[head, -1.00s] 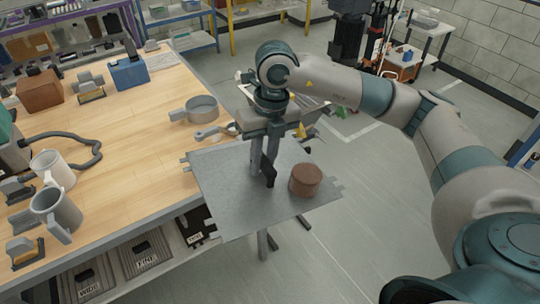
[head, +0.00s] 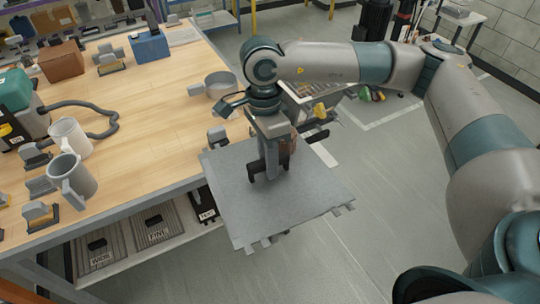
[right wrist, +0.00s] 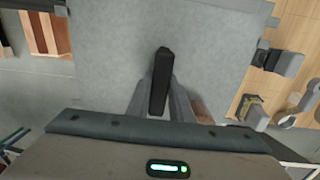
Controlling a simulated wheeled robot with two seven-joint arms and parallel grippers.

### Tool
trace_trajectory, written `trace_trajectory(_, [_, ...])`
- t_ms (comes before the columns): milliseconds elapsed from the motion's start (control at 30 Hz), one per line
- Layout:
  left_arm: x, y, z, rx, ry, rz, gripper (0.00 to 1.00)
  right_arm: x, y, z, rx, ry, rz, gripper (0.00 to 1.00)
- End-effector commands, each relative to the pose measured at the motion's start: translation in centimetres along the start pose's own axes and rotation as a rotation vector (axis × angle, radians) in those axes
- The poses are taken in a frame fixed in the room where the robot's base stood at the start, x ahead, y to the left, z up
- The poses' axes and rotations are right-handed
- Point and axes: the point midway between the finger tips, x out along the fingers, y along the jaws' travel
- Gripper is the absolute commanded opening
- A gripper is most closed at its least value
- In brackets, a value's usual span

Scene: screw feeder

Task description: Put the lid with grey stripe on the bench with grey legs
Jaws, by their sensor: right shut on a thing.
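My right gripper (head: 268,170) is shut on the black handle of a large flat grey lid (head: 310,200). The handle (right wrist: 160,75) shows between the fingers in the right wrist view. The lid has small tabs along its edges and is held about level beside the bench; I cannot make out its stripe. A brown round piece (head: 291,144) appears to sit on the lid, partly hidden by the gripper. The wood-topped bench (head: 160,110) with a grey frame is to the left, partly covered by the lid's left corner. My left gripper is not in view.
On the bench stand a grey pan (head: 219,85), two mugs (head: 72,175), a blue box (head: 150,45) and a brown box (head: 58,60). Labelled grey items (head: 155,225) lie on the shelf below. The bench's middle is clear. Open floor (head: 400,210) lies to the right.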

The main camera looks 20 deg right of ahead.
Motion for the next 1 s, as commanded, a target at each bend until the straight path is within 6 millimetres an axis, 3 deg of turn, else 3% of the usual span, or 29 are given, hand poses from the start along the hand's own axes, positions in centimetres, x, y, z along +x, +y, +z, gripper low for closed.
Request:
trace_trajectory(700, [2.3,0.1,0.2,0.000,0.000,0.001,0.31,3.6,1.7,-0.5,-1.161,0.163,0.007,0.00])
trace_trajectory(1000, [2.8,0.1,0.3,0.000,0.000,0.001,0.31,4.5,2.2,-1.1,-1.487,0.207,0.023,0.00])
